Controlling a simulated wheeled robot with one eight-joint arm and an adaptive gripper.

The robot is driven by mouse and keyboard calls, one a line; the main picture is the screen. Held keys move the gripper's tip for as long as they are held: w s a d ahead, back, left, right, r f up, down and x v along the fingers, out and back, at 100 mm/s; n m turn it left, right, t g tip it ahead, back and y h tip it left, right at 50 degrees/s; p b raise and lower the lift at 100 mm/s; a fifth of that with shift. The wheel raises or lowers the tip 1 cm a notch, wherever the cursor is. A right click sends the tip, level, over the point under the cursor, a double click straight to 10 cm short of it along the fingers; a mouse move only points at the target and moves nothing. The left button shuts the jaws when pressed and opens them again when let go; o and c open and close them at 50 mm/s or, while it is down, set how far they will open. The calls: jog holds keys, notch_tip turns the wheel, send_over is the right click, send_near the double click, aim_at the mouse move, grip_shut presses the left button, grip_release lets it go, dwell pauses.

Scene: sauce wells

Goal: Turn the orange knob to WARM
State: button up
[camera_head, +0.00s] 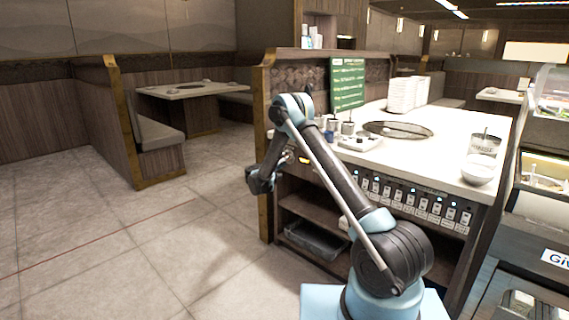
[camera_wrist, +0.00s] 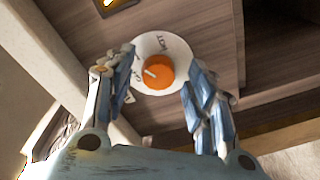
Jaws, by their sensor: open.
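The orange knob (camera_wrist: 158,71) sits at the middle of a round white dial plate (camera_wrist: 174,43) on a wood-grain panel in the wrist view. HOT is printed at the top of the plate. Other lettering at its left is partly hidden by a finger, and I cannot read it fully. My gripper (camera_wrist: 160,62) is open, with one finger on each side of the knob and gaps showing on both sides. My gripper (camera_head: 262,180) also shows in the head view, where I cannot make out the knob.
The tiled floor to the left is clear.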

jog(key=c, duration=1.1)
jog(key=shift+o, duration=0.2)
jog(key=shift+n, duration=0.8)
jog(key=o, duration=1.1)
jog(key=shift+c, duration=0.2)
jog(key=v, duration=1.2)
